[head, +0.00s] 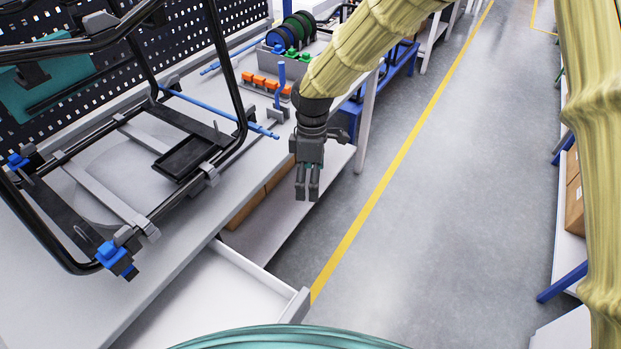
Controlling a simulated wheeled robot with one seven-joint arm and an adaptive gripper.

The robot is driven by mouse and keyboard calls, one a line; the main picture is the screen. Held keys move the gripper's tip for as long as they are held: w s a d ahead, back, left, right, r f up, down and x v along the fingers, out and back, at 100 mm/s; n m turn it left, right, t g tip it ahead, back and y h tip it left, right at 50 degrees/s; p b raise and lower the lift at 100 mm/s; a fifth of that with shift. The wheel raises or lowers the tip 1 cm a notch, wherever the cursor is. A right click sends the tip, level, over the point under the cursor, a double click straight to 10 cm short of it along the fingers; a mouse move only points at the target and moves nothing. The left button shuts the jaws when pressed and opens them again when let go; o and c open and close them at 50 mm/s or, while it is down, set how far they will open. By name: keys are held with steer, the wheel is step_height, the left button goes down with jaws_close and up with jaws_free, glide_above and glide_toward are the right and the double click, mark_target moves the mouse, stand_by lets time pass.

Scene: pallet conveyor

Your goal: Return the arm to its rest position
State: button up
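My arm, in a yellow sleeve (375,45), reaches in from the top right of the head view and bends down over the workbench's edge. My gripper (307,192) is dark grey and hangs with its fingers pointing down, beside the right edge of the bench. The two fingers are close together with a narrow gap showing. I cannot tell whether they are open or shut. Nothing shows between or below the fingertips.
The workbench (185,225) on the left carries a black tubular frame (232,85) with blue clamps, orange parts (262,82) and green spools (290,32). An open white drawer (215,300) juts out below. Grey floor with a yellow line (385,180) is clear to the right.

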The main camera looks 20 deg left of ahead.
stand_by(0.6)
steer(key=s+d+f+m+y, duration=0.1)
steer(key=s+d+f+m, duration=0.45)
steer(key=d+f, duration=0.5)
steer(key=s+d+f+m+y, duration=0.2)
steer(key=s+d+f+m, duration=0.4)
steer(key=f, duration=0.7)
steer(key=s+d+f+m+h, duration=0.1)
steer(key=s+d+f+m, duration=0.2)
steer(key=s+d, duration=0.6)
steer(key=s+d+f+m+t+h, duration=0.1)
steer(key=s+d+f+m, duration=0.2)
steer(key=s+d, duration=0.6)
steer(key=d+m, duration=0.2)
steer(key=d, duration=0.2)
steer(key=shift+d+f+m+t+h, duration=0.2)
steer(key=shift+f+m+t+h, duration=0.1)
steer(key=shift+m+h, duration=0.1)
